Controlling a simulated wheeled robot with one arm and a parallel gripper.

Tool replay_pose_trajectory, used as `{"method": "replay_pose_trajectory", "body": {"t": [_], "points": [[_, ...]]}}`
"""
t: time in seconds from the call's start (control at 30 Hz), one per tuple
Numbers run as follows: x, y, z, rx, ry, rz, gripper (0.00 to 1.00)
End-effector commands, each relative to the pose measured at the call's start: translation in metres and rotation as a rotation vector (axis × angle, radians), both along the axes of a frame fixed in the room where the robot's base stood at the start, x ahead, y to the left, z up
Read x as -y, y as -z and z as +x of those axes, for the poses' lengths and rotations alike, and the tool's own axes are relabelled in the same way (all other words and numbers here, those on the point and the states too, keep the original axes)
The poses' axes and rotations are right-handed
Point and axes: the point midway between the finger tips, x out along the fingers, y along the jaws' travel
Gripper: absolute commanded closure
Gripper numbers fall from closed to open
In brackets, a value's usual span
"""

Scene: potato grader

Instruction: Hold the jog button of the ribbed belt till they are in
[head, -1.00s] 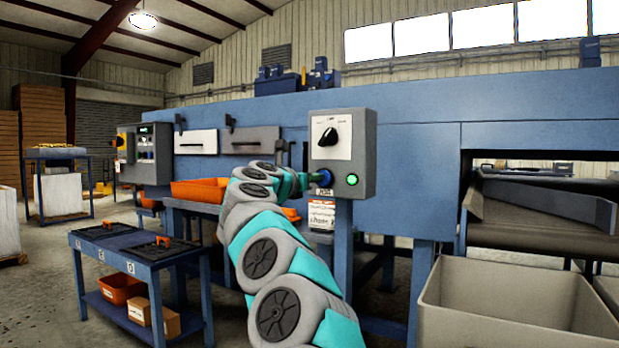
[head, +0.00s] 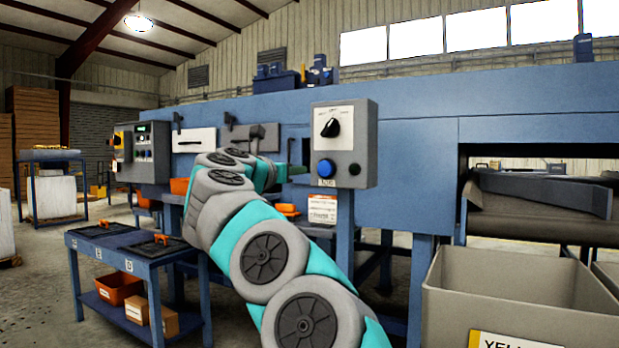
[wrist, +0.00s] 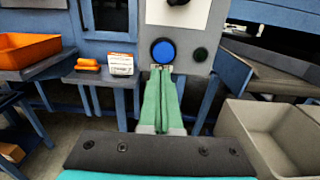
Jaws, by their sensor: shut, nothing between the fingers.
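A grey control box (head: 365,115) on a post carries a blue push button (head: 326,168), with a small dark lamp (head: 354,169) to its right and a black selector knob (head: 330,127) above. My gripper (head: 305,170) has its green fingers shut and empty, just left of the blue button, with a small gap between. In the wrist view the closed fingers (wrist: 161,72) point at the box just below the blue button (wrist: 163,51), which is fully visible. A dark belt (head: 520,214) shows under the blue housing at right; its ribs cannot be made out.
A beige bin (head: 520,275) with a yellow-edged label stands at front right. A low blue table (head: 130,250) with orange-handled lids is at left. An orange tray (wrist: 28,50) and a white labelled box (wrist: 119,64) are left of the post. Another control panel (head: 150,150) stands further left.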

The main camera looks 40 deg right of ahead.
Motion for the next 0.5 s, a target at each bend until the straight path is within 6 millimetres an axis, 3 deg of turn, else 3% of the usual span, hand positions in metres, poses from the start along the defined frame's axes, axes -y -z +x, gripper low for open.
{"method": "replay_pose_trajectory", "body": {"t": [0.2, 0.5], "points": [[-0.027, -0.001, -0.01, 0.0, -0.001, -0.003, 1.0], [-0.034, -0.002, -0.013, 0.001, -0.002, -0.004, 1.0]]}}
